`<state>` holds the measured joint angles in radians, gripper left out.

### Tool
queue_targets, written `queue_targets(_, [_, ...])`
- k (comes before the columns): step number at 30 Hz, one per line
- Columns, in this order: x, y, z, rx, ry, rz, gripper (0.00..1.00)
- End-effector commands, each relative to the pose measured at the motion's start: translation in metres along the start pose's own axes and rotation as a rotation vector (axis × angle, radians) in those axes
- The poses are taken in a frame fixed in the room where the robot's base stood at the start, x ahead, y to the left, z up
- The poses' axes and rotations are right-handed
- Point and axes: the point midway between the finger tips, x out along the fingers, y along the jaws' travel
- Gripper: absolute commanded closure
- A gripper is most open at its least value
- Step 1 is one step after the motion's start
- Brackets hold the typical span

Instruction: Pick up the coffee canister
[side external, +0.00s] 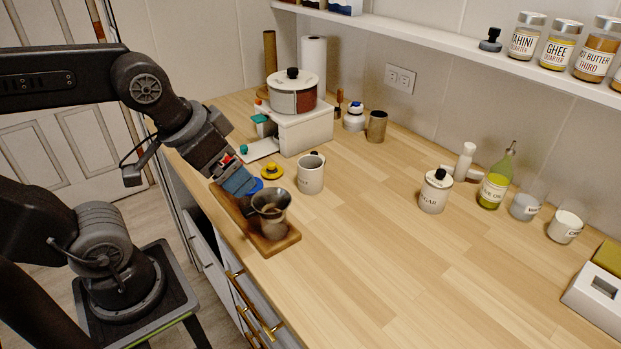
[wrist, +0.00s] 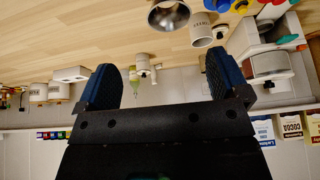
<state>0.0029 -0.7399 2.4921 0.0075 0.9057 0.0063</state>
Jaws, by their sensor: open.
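My gripper (side external: 243,184) is open and empty, with blue fingers spread wide in the wrist view (wrist: 162,82). It is apart from the canister, above the wooden board. A similar canister labelled sugar (side external: 434,195) stands farther right.
A metal dripper (side external: 270,205) stands on a wooden board (side external: 277,244) at the counter's front edge, close to my gripper. A yellow knobbed item (side external: 271,172) is behind. A pot (side external: 293,97) sits on a white box (side external: 305,132). The counter's middle front is clear.

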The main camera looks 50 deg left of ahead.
Motion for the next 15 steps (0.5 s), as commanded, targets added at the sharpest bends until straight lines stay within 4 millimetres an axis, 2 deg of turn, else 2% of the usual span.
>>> queue_targets(4, [0.006,-0.002,-0.013,0.125,-0.087,-0.034,0.07])
queue_targets(8, [0.019,-0.006,-0.034,0.338,-0.228,-0.094,0.07])
queue_targets(15, [0.060,-0.010,-0.080,0.758,-0.514,-0.214,0.07])
